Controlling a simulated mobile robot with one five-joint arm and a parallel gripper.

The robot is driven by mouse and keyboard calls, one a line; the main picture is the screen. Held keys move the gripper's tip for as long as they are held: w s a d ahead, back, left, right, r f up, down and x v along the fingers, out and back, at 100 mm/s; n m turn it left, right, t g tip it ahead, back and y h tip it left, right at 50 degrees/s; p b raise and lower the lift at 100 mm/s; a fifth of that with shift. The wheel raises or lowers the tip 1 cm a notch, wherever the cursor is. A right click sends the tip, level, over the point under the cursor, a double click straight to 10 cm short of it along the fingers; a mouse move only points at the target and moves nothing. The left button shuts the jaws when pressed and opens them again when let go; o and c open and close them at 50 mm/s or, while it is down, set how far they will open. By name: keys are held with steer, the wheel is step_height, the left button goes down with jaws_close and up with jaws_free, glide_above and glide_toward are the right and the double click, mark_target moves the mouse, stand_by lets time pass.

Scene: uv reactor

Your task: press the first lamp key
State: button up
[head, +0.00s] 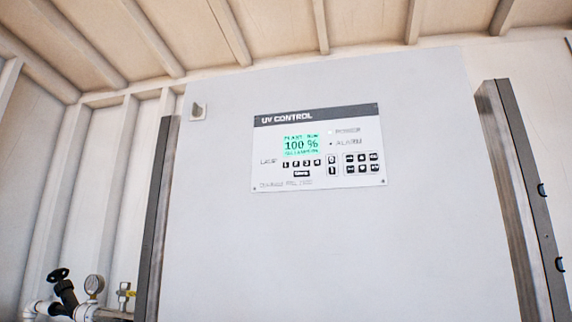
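The UV control panel (318,182) is a white plate with a dark header, set high on the front of a large pale cabinet. Its green display (300,145) reads 100 %. Below the display is a row of small black lamp keys, and the first lamp key (286,164) is the leftmost, beside the word LAMP. A wide black key (301,173) lies under the row. My gripper is not in view, and nothing covers the panel.
The pale cabinet front (320,255) is flat and clear below the panel. Dark upright posts stand at its left (157,220) and right (522,200). A gauge (94,285) and a black-handled valve (62,288) on pipework are at lower left.

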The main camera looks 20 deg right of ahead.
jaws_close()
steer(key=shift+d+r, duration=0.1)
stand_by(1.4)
